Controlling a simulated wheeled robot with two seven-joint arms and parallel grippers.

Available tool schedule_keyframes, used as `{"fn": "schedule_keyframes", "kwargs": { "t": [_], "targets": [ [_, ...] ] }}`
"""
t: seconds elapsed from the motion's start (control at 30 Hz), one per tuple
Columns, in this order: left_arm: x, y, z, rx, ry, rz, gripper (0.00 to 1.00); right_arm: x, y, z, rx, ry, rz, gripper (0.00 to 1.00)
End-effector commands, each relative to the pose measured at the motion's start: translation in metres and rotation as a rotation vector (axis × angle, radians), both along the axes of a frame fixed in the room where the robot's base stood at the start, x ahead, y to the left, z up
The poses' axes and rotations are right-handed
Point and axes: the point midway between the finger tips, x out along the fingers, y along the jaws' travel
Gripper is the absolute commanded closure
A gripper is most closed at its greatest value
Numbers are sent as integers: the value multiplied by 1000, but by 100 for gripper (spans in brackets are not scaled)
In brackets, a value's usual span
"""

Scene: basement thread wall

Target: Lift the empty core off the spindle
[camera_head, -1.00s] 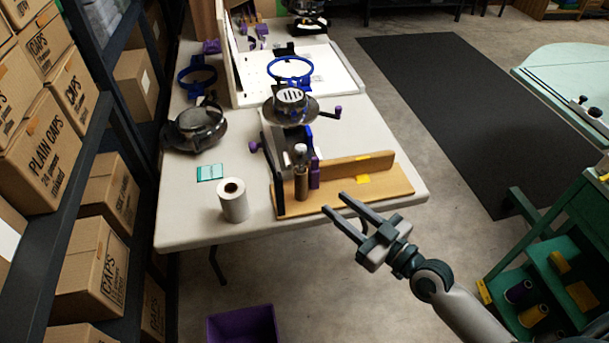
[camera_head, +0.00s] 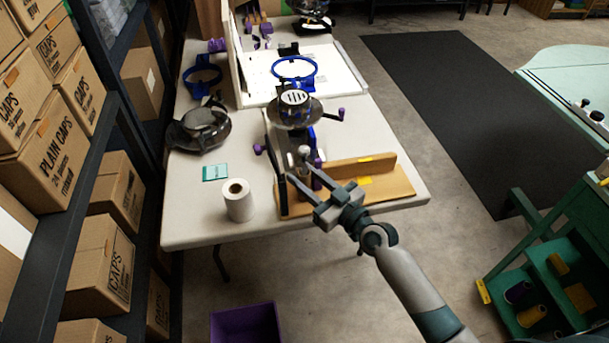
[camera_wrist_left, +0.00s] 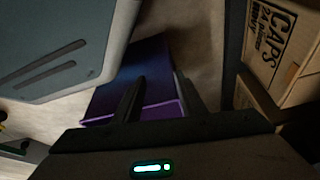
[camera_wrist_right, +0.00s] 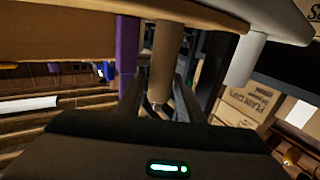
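A brown cylindrical core (camera_wrist_right: 165,62) stands upright in the right wrist view, on the wooden-based stand (camera_head: 385,183) at the table's front edge. In the head view my right gripper partly hides the core, and a pale knob (camera_head: 304,151) shows above it. My right gripper (camera_head: 303,176) is open, its fingers pointing at the stand. In the right wrist view the core lies between the two finger lines near the tips; I cannot tell whether they touch it. My left gripper (camera_wrist_left: 162,78) is open and empty, with a purple bin (camera_wrist_left: 145,60) beyond its fingers; the head view does not show it.
A white roll (camera_head: 239,201) stands left of the stand, close to my right gripper. A purple post (camera_wrist_right: 127,45) rises beside the core. A purple bin (camera_head: 246,323) sits on the floor before the table. Shelves of boxes (camera_head: 105,255) line the left; a green cart (camera_head: 540,230) stands right.

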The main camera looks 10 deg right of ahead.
Motion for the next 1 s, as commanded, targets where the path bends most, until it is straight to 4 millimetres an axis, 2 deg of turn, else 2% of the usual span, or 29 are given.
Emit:
{"fn": "schedule_keyframes", "kwargs": {
  "t": [0.3,0.43,0.77,1.0],
  "targets": [
    [1,-1,0,-1,-3,0,63,1,1,0,-1,0,0,66],
    [1,-1,0,0,-2,0,63,1,1,0,-1,0,0,96],
    [5,-2,5,-5,-23,-2,63,1,1,7,0,-1,0,96],
    [14,-14,12,-26,-95,-11,63,1,1,19,0,-1,0,96]
  ]
}}
